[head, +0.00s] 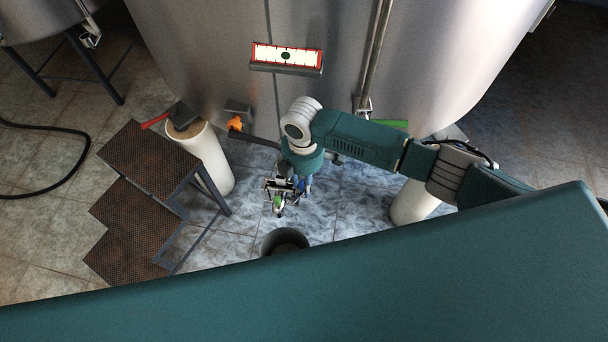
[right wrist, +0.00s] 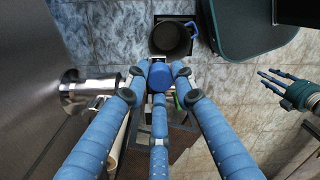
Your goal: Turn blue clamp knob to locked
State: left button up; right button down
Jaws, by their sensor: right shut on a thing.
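My right gripper (head: 286,190) is low in front of the tank (head: 215,60) in the head view. In the right wrist view its three blue fingers (right wrist: 159,88) close around the blue clamp knob (right wrist: 161,78), with fingertips against its sides. A metal outlet pipe (right wrist: 88,91) is left of the knob in that view. The knob's lock marking cannot be made out. My left gripper (right wrist: 274,84) shows at the right of the right wrist view, with its fingers spread and empty.
A dark bucket (head: 284,238) stands on the tiled floor. An orange handle (head: 235,124), a green handle (head: 392,123) and a red handle (head: 155,121) are nearby.

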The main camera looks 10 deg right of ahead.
jog(key=m+p, duration=0.1)
jog(key=m, duration=0.1)
jog(key=m+p, duration=0.1)
jog(key=p, duration=0.1)
jog(key=m+p, duration=0.1)
jog(key=m, duration=0.1)
jog(key=shift+r+m+p, duration=0.25)
jog(key=shift+m+p, duration=0.05)
jog(key=shift+p, duration=0.05)
jog(key=m+p, duration=0.2)
jog(key=m, duration=0.1)
jog(key=shift+f+m+p, duration=0.15)
jog(key=shift+m+p, duration=0.65)
jog(key=shift+m, duration=0.4)
jog(key=shift+w, duration=0.1)
jog(key=c, duration=1.4)
grip_release()
jog(key=shift+c, duration=0.2)
jog(key=shift+f, duration=0.1)
notch_tip(320, 180, up, 12)
jog(key=shift+d, duration=0.2)
